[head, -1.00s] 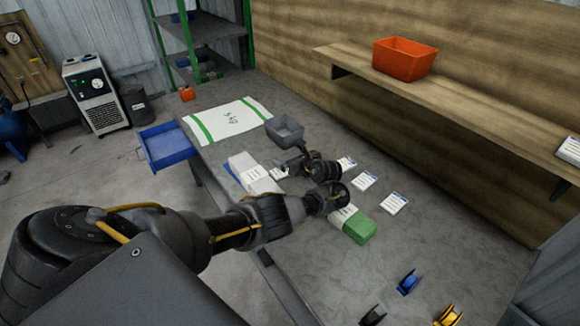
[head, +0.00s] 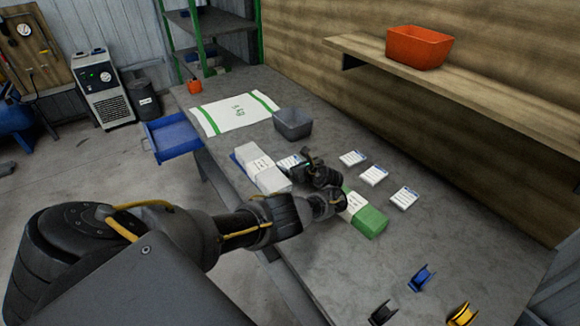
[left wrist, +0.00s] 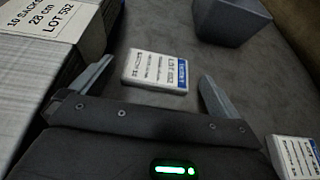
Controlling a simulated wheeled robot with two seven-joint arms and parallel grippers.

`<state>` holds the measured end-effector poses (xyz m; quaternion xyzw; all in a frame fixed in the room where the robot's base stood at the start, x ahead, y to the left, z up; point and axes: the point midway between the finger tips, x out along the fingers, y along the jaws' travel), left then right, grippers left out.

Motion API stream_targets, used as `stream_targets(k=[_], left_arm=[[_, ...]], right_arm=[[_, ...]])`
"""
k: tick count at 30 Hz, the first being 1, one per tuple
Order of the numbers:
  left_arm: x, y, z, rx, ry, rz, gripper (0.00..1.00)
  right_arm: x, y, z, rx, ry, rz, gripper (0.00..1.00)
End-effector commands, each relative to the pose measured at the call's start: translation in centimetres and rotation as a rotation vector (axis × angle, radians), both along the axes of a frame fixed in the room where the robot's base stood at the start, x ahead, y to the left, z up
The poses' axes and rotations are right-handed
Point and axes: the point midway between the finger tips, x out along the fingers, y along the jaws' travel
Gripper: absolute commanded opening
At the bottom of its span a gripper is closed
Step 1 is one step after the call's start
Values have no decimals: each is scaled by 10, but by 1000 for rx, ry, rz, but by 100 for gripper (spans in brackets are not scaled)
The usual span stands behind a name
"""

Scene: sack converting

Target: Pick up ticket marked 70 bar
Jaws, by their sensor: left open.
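Several small white tickets with blue headers lie on the grey bench. One ticket (head: 290,162) lies just beyond my left gripper (head: 308,158); others are a back ticket (head: 352,158), a middle ticket (head: 373,175) and a front ticket (head: 404,197). In the left wrist view my left gripper (left wrist: 157,72) is open and empty, its fingers on either side of one ticket (left wrist: 160,70), not closed on it. A second ticket (left wrist: 298,156) shows at the lower right edge. The ticket print is too small or blurred to read 70 bar. My right gripper is not in view.
A sack stack with a paper label (head: 258,168) stands close left of the gripper, and a green-ended pack (head: 369,220) to its right. A grey bin (head: 293,124) is behind. A shelf (head: 480,92) overhangs the back.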

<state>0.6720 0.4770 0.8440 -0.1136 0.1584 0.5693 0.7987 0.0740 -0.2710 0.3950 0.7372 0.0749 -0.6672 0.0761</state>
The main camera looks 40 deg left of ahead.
Motion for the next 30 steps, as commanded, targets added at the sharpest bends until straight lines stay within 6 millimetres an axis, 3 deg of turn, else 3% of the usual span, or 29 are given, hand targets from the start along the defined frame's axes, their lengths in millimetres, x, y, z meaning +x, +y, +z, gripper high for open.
stream_targets(k=[3,9,18,27,30], left_arm=[[5,19,-14,3,2,3,100],[14,42,-22,1,0,2,100],[15,47,-21,-1,2,1,100],[15,46,-21,-1,2,1,64],[15,46,-21,-1,2,1,64]], right_arm=[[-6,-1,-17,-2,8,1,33],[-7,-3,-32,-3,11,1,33],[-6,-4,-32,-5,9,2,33],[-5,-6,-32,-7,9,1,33],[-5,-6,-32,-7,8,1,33]])
